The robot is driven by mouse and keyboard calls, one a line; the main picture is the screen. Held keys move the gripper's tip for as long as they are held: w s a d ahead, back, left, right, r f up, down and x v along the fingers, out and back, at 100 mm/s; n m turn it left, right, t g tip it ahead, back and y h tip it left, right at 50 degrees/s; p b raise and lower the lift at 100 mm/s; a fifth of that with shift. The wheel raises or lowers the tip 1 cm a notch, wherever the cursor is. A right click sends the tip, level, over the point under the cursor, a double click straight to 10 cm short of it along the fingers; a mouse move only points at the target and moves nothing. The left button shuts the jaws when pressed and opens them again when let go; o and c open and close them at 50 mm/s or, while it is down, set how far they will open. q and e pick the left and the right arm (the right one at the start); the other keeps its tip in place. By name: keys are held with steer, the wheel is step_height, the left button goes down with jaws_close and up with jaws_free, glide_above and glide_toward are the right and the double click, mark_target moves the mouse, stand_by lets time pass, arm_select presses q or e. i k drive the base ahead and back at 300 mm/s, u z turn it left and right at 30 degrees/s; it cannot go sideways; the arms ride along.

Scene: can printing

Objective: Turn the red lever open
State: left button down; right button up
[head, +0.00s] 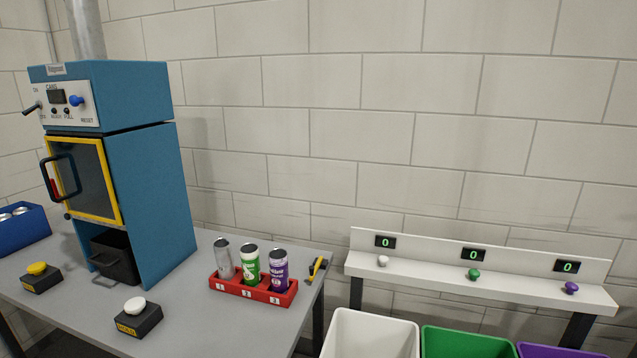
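A blue machine (150,190) stands on the grey table at the left. Its yellow-framed door (95,185) has a dark window and looks shut. A small red part (54,187), which may be the red lever, shows at the door's left edge, partly behind the black door handle (47,172). It looks roughly upright, but it is too small to tell its exact position. A dark lever (32,108) and a blue knob (76,100) sit on the panel above. Neither of my grippers is in view.
A red rack (250,291) with three cans stands on the grey table (190,325). Two button boxes, one yellow-topped (40,279) and one white-topped (137,317), sit in front of the machine. A white shelf (520,287) and coloured bins are at the right.

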mark_target(53, 184)
steer(key=u, duration=0.45)
steer(key=k, duration=0.55)
steer(key=u, duration=1.55)
steer(key=i, duration=0.75)
steer(key=u, duration=0.45)
steer(key=i, duration=0.8)
steer(key=z, duration=0.85)
steer(key=i, duration=0.65)
steer(key=z, duration=0.65)
